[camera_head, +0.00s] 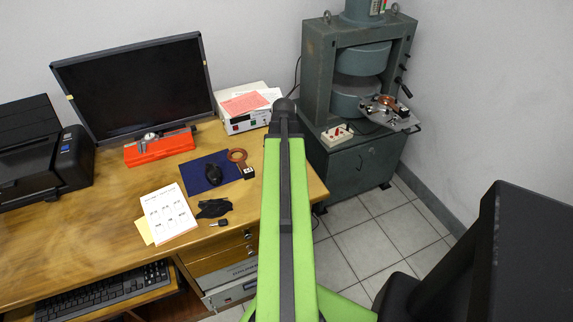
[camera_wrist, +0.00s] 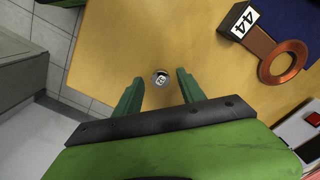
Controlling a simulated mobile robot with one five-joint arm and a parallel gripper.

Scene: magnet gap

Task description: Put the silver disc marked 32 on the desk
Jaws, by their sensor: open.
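The silver disc (camera_wrist: 160,79) lies on the bare wooden desk (camera_wrist: 110,55) in the wrist view. Its mark is small and looks like 32. My gripper (camera_wrist: 159,76) is open, with one green finger on each side of the disc in the picture. No finger visibly touches the disc, and I cannot tell the height of the fingertips above the desk. In the head view the desk (camera_head: 110,195) shows on the left, and my green arm hides the disc and my gripper.
A copper ring with a block marked 44 (camera_wrist: 282,60) lies right of my gripper, by a blue mat (camera_wrist: 290,15). A white instrument box (camera_head: 243,112) stands at the desk's back. A green-grey magnet frame (camera_head: 318,80) stands beyond the desk's right edge.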

